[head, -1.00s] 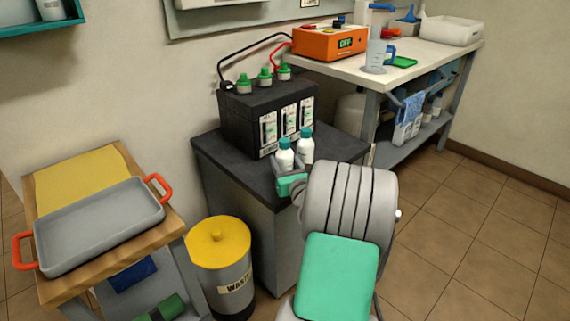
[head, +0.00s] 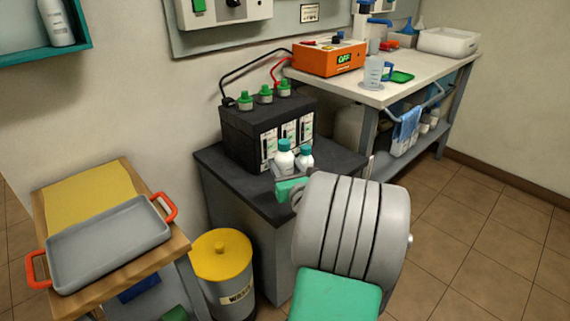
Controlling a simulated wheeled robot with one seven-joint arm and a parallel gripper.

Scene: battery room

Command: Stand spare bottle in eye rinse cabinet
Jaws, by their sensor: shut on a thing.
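A white bottle with a teal cap (head: 284,158) is in my gripper (head: 283,174), over the front part of the dark bench top. My gripper is shut on it; its fingers are small here and partly hidden by my arm. The bottle looks upright and slightly raised. A second, similar bottle (head: 305,159) stands just right of it on the bench. A teal-edged wall cabinet (head: 84,31), likely the eye rinse cabinet, is cut off at the upper left. A white bottle (head: 57,24) stands inside it, near its right side.
A black battery (head: 262,130) with cables stands behind the bottles on the dark bench (head: 225,172). A yellow-lidded waste bin (head: 222,255) and a wooden cart (head: 180,245) with a grey tray (head: 110,243) are at left. An orange charger (head: 330,60) sits on the far table.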

